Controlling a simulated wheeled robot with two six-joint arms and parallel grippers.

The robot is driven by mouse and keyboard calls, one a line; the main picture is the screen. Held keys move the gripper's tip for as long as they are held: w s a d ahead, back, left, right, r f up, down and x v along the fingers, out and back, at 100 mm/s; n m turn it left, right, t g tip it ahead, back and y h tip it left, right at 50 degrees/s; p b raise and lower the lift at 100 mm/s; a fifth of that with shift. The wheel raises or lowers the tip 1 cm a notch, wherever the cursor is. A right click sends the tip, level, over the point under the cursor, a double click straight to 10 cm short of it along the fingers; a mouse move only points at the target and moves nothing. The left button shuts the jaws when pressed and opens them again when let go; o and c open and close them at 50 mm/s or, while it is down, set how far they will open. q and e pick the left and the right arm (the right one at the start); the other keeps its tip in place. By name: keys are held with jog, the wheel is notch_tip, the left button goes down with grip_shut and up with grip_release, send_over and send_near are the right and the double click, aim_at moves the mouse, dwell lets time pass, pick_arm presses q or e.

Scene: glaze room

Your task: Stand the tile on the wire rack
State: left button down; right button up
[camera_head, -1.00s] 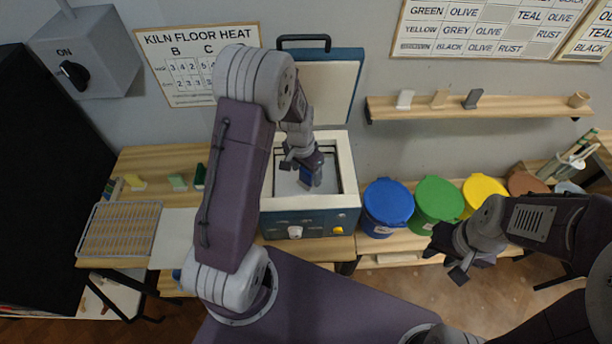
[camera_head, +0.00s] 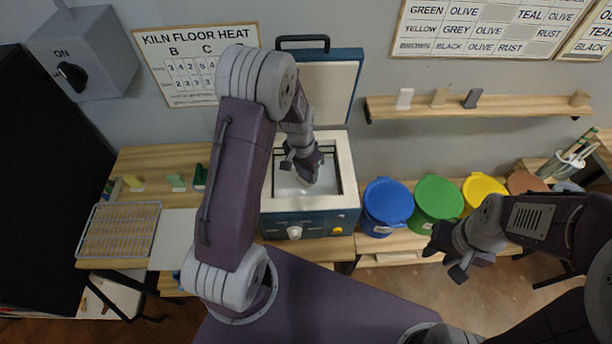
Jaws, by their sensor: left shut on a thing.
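The wire rack (camera_head: 86,238) lies on the left part of the wooden bench, and no tile stands on it. My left gripper (camera_head: 308,176) reaches down into the open kiln (camera_head: 347,165) and is shut on a tile. The tile is hidden behind the fingers from this view, so its pose cannot be told. My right gripper (camera_head: 447,262) hangs empty at the right, in front of the buckets; its fingers look apart.
A pale board (camera_head: 172,240) lies between rack and kiln. The kiln's raised lid (camera_head: 328,90) stands behind my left arm. Blue (camera_head: 387,205) and green (camera_head: 436,205) buckets stand right of the kiln.

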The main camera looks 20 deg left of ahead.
pick_arm(q)
notch_tip(320, 180, up, 8)
jog(key=shift+s+r+b, duration=0.1)
jog(key=shift+b, duration=0.35)
